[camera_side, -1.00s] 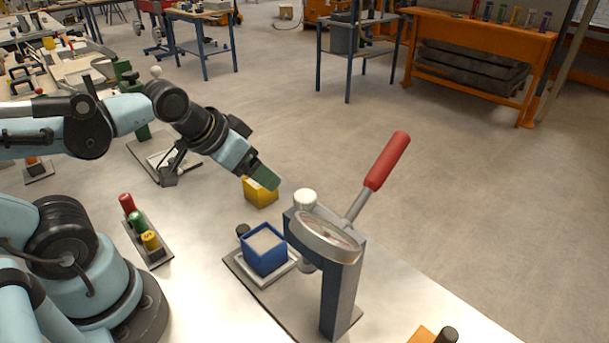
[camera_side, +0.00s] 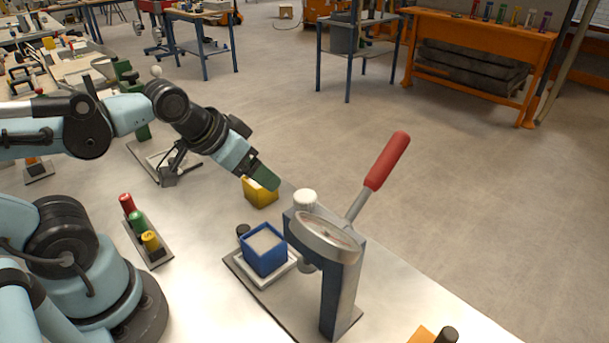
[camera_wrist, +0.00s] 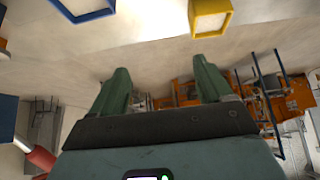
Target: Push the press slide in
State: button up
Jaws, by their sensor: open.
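The press (camera_side: 345,285) is a grey upright frame with a round head and a raised red-handled lever (camera_side: 386,162). Its base plate (camera_side: 262,297) lies on the table. A pale slide (camera_side: 286,270) on the base carries a blue open box (camera_side: 266,262) filled with pale material, beside the press column and left of its head. My gripper (camera_side: 267,179) has green fingers and hangs above and behind the blue box, near the yellow box. In the wrist view its fingers (camera_wrist: 161,72) are spread with nothing between them. The blue box's edge (camera_wrist: 84,14) shows at the top there.
A yellow box (camera_side: 259,193) stands behind the blue box, and also shows in the wrist view (camera_wrist: 211,33). A rack with red, green and yellow cylinders (camera_side: 147,235) stands left. An orange item (camera_side: 422,336) is at the front edge. Bare table lies between rack and press.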

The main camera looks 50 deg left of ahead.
aim_at(243, 228)
jog(key=shift+c, duration=0.2)
jog(key=shift+n, duration=0.3)
jog(key=c, duration=0.4)
jog(key=s+r+n+g, duration=0.2)
jog(key=s+n+g, duration=0.35)
jog(key=n, duration=0.75)
jog(key=shift+g, duration=0.85)
jog(key=shift+w+d+f, duration=0.1)
jog(key=shift+w+f, duration=0.15)
jog(key=shift+f, duration=1.8)
jog(key=shift+w+d+f, duration=0.1)
jog(key=shift+w+f, duration=0.2)
jog(key=shift+f, duration=1.7)
jog(key=shift+w+d+f, duration=0.1)
jog(key=shift+w+f, duration=0.15)
jog(key=shift+f, duration=1.8)
grip_shut()
